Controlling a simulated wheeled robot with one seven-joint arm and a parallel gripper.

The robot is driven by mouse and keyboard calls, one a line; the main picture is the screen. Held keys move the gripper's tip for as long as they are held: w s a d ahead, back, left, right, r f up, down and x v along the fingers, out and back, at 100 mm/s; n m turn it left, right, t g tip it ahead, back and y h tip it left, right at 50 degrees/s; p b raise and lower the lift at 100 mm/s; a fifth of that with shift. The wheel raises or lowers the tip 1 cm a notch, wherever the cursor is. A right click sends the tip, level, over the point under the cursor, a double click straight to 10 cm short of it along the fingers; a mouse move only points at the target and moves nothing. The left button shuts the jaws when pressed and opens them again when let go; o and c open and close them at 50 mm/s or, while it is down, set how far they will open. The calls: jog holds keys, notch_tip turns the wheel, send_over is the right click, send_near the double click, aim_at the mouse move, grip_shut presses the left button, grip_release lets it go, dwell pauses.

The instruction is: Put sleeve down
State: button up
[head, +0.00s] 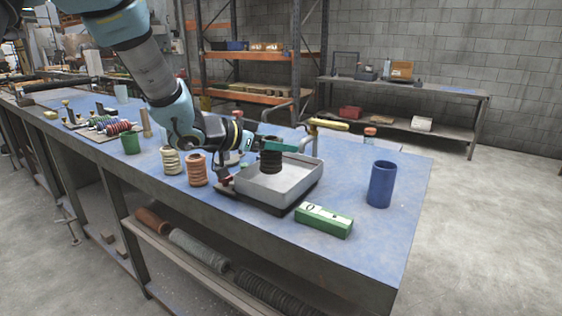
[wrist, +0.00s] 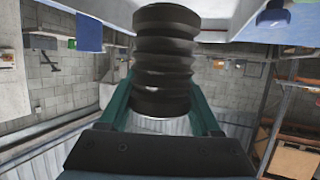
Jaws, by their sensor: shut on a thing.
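The sleeve (head: 271,160) is a short black ribbed tube. My gripper (head: 268,143) is shut on it and holds it over the white tray (head: 292,193) on the blue bench top. In the wrist view the sleeve (wrist: 165,62) stands between the two green fingers of my gripper (wrist: 163,100), its ribs running across. The sleeve's lower end shows against the tray's inside; I cannot tell whether it touches the tray floor.
A green box (head: 323,221) lies in front of the tray. A blue cylinder (head: 382,184) stands to its right. Two ribbed sleeves, cream (head: 171,160) and orange-brown (head: 196,169), and a green cup (head: 131,143) stand to the left. The bench's right front corner is clear.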

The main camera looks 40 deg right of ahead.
aim_at(279, 159)
jog(key=shift+f, duration=1.95)
jog(key=shift+f, duration=0.1)
